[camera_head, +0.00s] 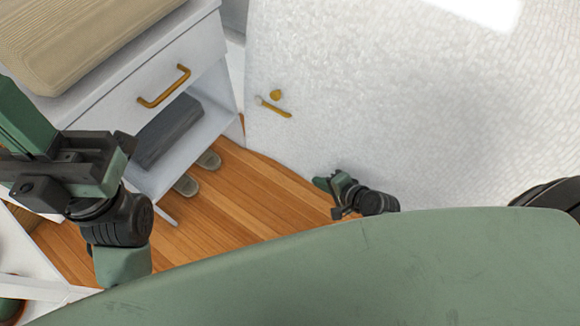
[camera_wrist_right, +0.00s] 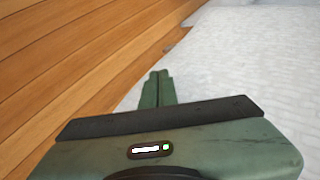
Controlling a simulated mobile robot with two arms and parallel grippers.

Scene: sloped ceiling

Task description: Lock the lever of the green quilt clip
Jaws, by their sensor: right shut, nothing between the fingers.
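On the white quilt (camera_head: 380,100) there is a small mustard-yellow piece with a stick-like lever (camera_head: 274,107) and a round knob (camera_head: 276,95) beside it. I make out no separate green clip in either view. My right gripper (camera_head: 322,183) is low at the quilt's near edge, below and right of the yellow piece and well apart from it. In the right wrist view its two green fingers (camera_wrist_right: 158,88) are together, empty, pointing along the quilt's edge. My left gripper (camera_head: 22,115) is at the left, partly cut off by the frame; its fingertips do not show clearly.
A white nightstand (camera_head: 200,75) with a yellow-handled drawer stands left of the bed, holding a dark grey box (camera_head: 168,132) on its open shelf. Grey slippers (camera_head: 208,160) lie beneath it. Wooden floor (camera_head: 235,205) is free between nightstand and bed.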

